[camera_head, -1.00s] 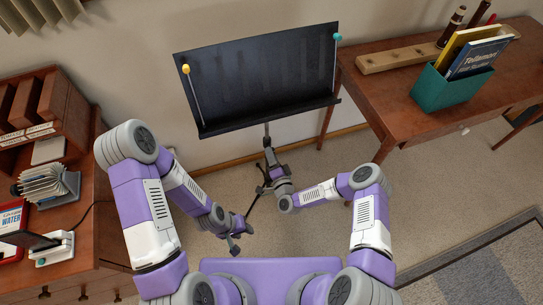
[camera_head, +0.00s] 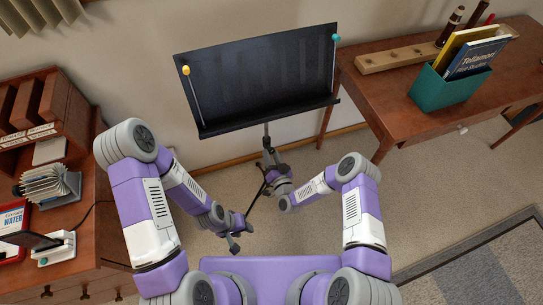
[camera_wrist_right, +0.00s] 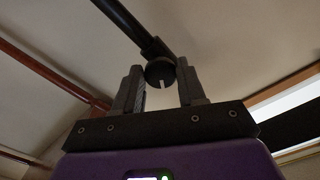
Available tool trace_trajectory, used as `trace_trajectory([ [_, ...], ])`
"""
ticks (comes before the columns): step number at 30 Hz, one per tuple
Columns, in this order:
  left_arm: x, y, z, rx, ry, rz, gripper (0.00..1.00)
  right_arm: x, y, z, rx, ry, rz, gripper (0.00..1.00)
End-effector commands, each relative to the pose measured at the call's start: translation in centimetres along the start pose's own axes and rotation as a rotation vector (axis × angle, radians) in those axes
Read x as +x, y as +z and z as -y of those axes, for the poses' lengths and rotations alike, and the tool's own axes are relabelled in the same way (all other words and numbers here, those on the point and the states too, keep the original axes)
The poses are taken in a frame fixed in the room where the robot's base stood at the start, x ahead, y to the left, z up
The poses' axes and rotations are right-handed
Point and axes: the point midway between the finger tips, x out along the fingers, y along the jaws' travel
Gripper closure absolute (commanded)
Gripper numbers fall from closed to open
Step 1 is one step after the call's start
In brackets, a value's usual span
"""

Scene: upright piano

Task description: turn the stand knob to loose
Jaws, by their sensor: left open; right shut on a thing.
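The black music stand (camera_head: 258,82) stands against the wall, with its desk tilted and its thin post below. My right gripper (camera_wrist_right: 160,88) is shut on the knob, with one finger on each side. In the head view the right gripper (camera_head: 270,171) is at the post below the desk, and the knob is hidden there. My left gripper (camera_head: 240,232) is open and empty, low and left of the post.
A wooden table (camera_head: 395,98) on the right bears a green box (camera_head: 440,92) of books and a wooden block. A desk (camera_head: 80,215) with shelves and papers stands on the left. Carpet (camera_head: 440,190) is clear at the right front.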

Motion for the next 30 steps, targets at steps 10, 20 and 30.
trace_trajectory([
  [10, -0.03, 0.00, -0.01, 0.000, 0.000, 0.000, 0.57, -0.06, -0.01, -0.17, -0.025, 0.003, -0.001, 0.90],
  [20, -0.03, 0.00, -0.01, 0.000, 0.000, 0.000, 0.57, -0.05, -0.01, -0.13, -0.023, 0.002, -0.001, 0.40],
  [30, -0.13, 0.00, -0.05, 0.000, 0.000, 0.000, 0.57, -0.24, -0.01, -0.04, -0.022, 0.001, 0.000, 0.36],
])
